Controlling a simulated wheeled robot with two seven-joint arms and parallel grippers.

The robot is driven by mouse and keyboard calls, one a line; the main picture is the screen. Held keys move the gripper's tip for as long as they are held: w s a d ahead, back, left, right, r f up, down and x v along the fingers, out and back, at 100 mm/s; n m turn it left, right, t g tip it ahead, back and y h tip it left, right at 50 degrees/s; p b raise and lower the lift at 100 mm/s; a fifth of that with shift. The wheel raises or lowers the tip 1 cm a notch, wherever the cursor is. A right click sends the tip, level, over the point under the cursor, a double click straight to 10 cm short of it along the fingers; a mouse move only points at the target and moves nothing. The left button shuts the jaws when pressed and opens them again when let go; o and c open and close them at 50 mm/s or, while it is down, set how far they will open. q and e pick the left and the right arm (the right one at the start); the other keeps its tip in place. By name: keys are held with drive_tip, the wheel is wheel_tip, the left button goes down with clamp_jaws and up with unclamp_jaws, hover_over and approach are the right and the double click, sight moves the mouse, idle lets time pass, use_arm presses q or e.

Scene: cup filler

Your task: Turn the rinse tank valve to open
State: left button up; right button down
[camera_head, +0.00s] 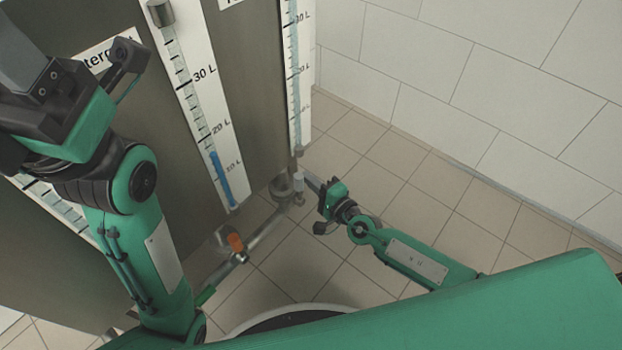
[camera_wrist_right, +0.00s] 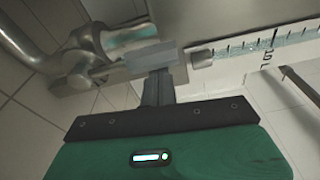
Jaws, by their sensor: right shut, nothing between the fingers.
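My right gripper (camera_head: 318,188) is low beside the pipework under the right-hand tank in the head view. Its fingers (camera_wrist_right: 158,88) are shut, with nothing held between them. In the wrist view a grey metal valve fitting (camera_wrist_right: 100,52) on a pipe is just beyond the fingertips; whether they touch it I cannot tell. In the head view this valve area (camera_head: 298,182) is small, and the handle's angle is unclear. My left gripper (camera_head: 22,55) is at the upper left, close to the camera and partly cut off; its fingers' opening is unclear.
Tall grey tanks with level scales (camera_head: 195,75) stand at the left and middle. A valve with an orange part (camera_head: 236,242) sits lower on a pipe. The tiled floor (camera_head: 400,180) to the right is clear up to the white wall (camera_head: 480,80).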

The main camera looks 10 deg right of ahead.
drive_tip(key=s+d, duration=0.5)
drive_tip(key=d, duration=0.2)
drive_tip(key=shift+s+d, duration=0.3)
drive_tip(key=shift+s, duration=0.05)
idle(1.6)
